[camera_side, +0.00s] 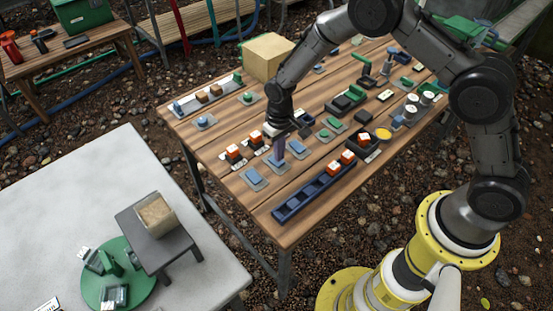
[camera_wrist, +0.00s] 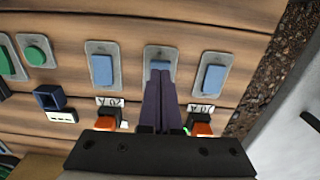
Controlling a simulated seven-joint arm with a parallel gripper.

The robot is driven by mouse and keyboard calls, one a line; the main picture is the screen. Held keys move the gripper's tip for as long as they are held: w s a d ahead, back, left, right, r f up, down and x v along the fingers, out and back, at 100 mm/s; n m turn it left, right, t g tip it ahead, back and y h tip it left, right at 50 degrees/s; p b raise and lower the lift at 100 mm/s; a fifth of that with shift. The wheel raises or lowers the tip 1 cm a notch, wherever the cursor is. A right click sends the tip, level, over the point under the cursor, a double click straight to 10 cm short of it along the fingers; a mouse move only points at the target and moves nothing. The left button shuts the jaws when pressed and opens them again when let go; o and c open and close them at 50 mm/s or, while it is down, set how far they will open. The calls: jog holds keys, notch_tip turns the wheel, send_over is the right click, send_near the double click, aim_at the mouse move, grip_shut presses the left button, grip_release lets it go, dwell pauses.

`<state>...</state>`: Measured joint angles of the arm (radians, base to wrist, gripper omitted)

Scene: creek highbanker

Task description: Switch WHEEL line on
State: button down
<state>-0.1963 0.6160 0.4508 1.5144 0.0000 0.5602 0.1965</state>
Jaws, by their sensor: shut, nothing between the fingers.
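Three blue rocker switches on grey plates stand in a row in the wrist view: a left one (camera_wrist: 101,70), a middle one (camera_wrist: 159,64) and a right one (camera_wrist: 214,77). My gripper (camera_wrist: 161,75) is shut and empty, its dark fingertips over the middle switch and covering part of it; I cannot tell whether they touch it. In the side view my gripper (camera_side: 279,157) points down among the blue switches, with one blue switch (camera_side: 254,177) in front of it and another (camera_side: 297,147) behind. I cannot read a WHEEL label on any of them.
Orange blocks with white tags (camera_wrist: 107,118) (camera_wrist: 201,125) lie close beside my fingers. Green buttons (camera_wrist: 35,55) are to the left. The wooden table (camera_side: 225,138) also carries a blue compartment tray (camera_side: 290,207) and a cardboard box (camera_side: 265,58). A pale table (camera_side: 60,215) stands apart at left.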

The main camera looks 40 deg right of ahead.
jog(key=shift+f, duration=0.9)
dwell(0.4)
jog(key=shift+r, duration=3.55)
notch_tip(320, 180, up, 8)
jog(key=w+d+t, duration=0.1)
jog(key=w+t, duration=0.1)
jog(key=s+d+r+t, duration=0.1)
jog(key=s+d+r, duration=0.15)
jog(key=r, duration=0.35)
jog(key=s+d+r+m+t, duration=0.1)
jog(key=s+r, duration=0.2)
jog(key=r, duration=0.3)
jog(key=s+d+r+t, duration=0.1)
jog(key=s+d+r, duration=0.15)
jog(key=r, duration=0.35)
jog(key=s+d+r+t, duration=0.1)
jog(key=s+r, duration=0.1)
jog(key=s, duration=0.5)
jog(key=s+d+r+t, duration=0.1)
jog(key=s+r, duration=0.2)
jog(key=s, duration=0.5)
jog(key=s+f+g, duration=0.1)
jog(key=s+f, duration=0.4)
jog(key=s, duration=0.2)
jog(key=shift+s+f+n, duration=0.3)
jog(key=shift+s+n, duration=0.1)
